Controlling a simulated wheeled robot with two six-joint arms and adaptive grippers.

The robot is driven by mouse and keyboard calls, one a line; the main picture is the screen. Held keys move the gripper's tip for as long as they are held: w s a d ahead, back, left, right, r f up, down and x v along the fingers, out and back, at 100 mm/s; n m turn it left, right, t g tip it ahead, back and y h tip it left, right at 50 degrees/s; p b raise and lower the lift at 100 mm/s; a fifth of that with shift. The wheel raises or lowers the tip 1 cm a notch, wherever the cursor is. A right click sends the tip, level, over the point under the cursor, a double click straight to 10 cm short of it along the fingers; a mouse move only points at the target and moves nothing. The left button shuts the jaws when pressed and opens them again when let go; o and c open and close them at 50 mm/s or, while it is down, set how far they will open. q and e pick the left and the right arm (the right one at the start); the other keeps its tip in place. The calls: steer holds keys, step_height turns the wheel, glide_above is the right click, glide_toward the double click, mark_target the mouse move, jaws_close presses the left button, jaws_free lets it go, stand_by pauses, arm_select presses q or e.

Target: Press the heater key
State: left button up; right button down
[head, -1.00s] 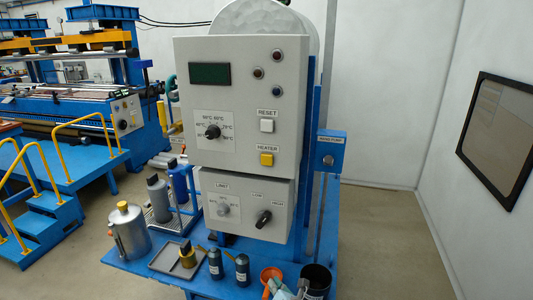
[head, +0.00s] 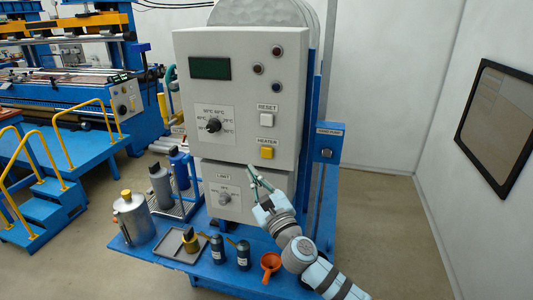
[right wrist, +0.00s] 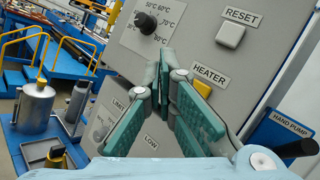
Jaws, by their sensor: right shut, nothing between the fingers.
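The heater key (head: 266,152) is a yellow square button under the HEATER label on the grey control box (head: 190,130). It also shows in the right wrist view (right wrist: 203,88), just beyond my fingertips and partly behind them. My right gripper (head: 252,172) is shut and empty, in front of the lower part of the box, below and a little left of the key. In the right wrist view its teal fingers (right wrist: 166,60) point up at the panel, left of the key. I cannot tell any touch. My left gripper is not in view.
The white RESET key (head: 266,119) sits above the heater key. A temperature knob (head: 213,125) is to the left. The blue hand pump box (head: 328,147) stands to the right. Bottles, a metal can (head: 132,218) and an orange funnel (head: 270,265) stand on the blue bench below.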

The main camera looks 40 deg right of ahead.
mark_target(265, 156)
steer(key=shift+d, duration=0.1)
steer(key=shift+w+d+b, duration=0.6)
steer(key=shift+w+d, duration=0.25)
steer(key=shift+d, duration=0.35)
steer(key=shift+w+d+b, duration=0.65)
steer(key=shift+w+d, duration=0.15)
steer(key=shift+d, duration=0.35)
steer(key=shift+w+d+b, duration=0.6)
steer(key=shift+w+d, duration=0.25)
steer(key=shift+d, duration=0.35)
steer(key=shift+d, duration=0.1)
steer(key=shift+w+d, duration=0.2)
steer(key=shift+d, duration=0.05)
steer(key=shift+w+d, duration=0.25)
steer(key=shift+d, duration=0.1)
steer(key=shift+a, duration=0.1)
steer(key=shift+s+a, duration=0.5)
steer(key=shift+a, duration=0.1)
